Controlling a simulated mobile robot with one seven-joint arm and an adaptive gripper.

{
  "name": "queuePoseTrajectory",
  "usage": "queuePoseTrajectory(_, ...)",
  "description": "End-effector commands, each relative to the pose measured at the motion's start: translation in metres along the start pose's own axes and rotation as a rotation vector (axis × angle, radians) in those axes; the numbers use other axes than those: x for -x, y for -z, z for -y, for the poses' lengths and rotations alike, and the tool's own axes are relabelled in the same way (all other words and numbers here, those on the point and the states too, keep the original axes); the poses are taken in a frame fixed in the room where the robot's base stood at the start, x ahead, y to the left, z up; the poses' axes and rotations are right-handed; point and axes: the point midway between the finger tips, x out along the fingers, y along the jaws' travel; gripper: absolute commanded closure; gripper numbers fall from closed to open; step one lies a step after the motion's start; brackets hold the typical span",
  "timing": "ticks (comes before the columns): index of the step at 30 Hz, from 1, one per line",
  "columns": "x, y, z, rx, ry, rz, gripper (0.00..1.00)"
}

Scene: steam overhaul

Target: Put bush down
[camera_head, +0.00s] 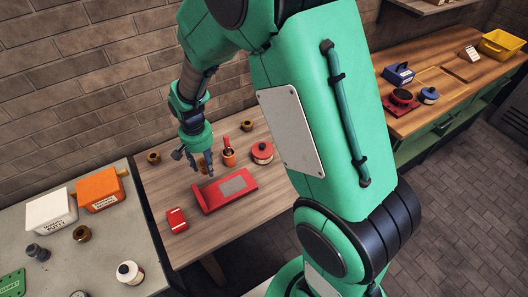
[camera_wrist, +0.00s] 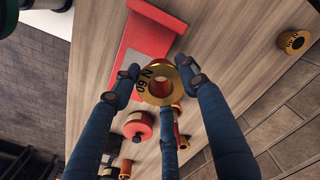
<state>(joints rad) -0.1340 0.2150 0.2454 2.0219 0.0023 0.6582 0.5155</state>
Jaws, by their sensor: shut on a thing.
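My gripper (camera_head: 205,167) is shut on a brass bush (camera_wrist: 152,95), a flanged ring with dark marking on its face. In the wrist view its dark blue fingers close around the ring from both sides and below. In the head view the bush is mostly hidden by the fingers, over the back part of the wooden table (camera_head: 160,190). It is just behind a red stand with a grey plate (camera_head: 233,186). I cannot tell whether the bush touches the table. Another brass bush (camera_head: 153,157) stands at the table's back left; a similar one (camera_head: 247,125) is at the back.
An orange pot with a brush (camera_head: 229,158) and a red lidded pot (camera_head: 262,152) stand right of my gripper. A small red box (camera_head: 177,219) lies at front left. The grey left bench (camera_head: 60,262) holds boxes and jars. Bare wood lies left of the red stand.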

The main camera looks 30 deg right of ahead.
Motion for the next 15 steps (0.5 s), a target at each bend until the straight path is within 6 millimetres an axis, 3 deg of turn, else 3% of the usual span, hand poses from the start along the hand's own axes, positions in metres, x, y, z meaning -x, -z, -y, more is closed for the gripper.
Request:
queuePoseTrajectory(9,-0.005,-0.007,-0.037,-0.013,0.0,0.0,0.97)
queuePoseTrajectory(15,-0.028,-0.007,-0.035,-0.011,-0.001,0.002,0.97)
